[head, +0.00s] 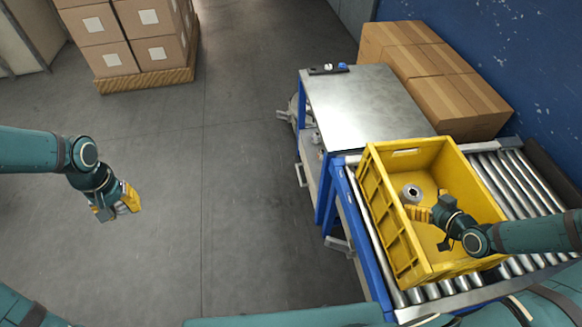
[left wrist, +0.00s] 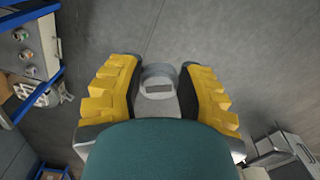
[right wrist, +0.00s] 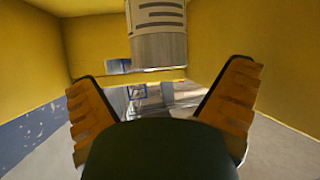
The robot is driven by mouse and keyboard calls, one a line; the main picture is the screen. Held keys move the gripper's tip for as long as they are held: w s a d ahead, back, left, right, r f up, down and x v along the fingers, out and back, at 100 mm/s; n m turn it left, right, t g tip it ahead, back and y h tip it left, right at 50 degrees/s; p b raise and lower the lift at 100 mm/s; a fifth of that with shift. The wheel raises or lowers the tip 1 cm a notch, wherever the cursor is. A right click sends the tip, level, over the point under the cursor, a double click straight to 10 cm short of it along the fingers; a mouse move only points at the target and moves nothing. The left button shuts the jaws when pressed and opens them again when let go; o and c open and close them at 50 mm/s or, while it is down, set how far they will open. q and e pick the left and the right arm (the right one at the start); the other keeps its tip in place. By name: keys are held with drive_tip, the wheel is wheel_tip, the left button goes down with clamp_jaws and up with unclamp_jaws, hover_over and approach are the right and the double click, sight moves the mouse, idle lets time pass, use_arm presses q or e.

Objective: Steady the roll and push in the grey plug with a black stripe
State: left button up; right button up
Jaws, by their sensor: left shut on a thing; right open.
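The roll (head: 411,193) stands in the yellow crate (head: 388,222), its round end with a dark hole facing up. In the right wrist view the roll (right wrist: 157,38) is a pale cylinder with dark printed lines, ahead of my fingers. My right gripper (head: 420,213) is inside the crate, open and close beside the roll; it also shows in the right wrist view (right wrist: 160,105). My left gripper (head: 126,200) is over the floor at the left, shut on a grey plug (left wrist: 158,72). The plug shows a dark rectangular mark; its other sides are hidden.
The crate sits on a roller conveyor (head: 508,175) beside a metal-topped bench (head: 355,100). Cardboard boxes (head: 430,75) stand behind the bench. Stacked boxes on a pallet (head: 145,80) are at the back left. The floor (head: 250,200) between my left gripper and the conveyor is clear.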

use_arm(q)
drive_tip(key=shift+f+b, duration=0.45)
drive_tip(key=shift+f, duration=0.15)
use_arm(e)
drive_tip(key=shift+x, duration=2.25)
drive_tip(key=c, duration=1.4)
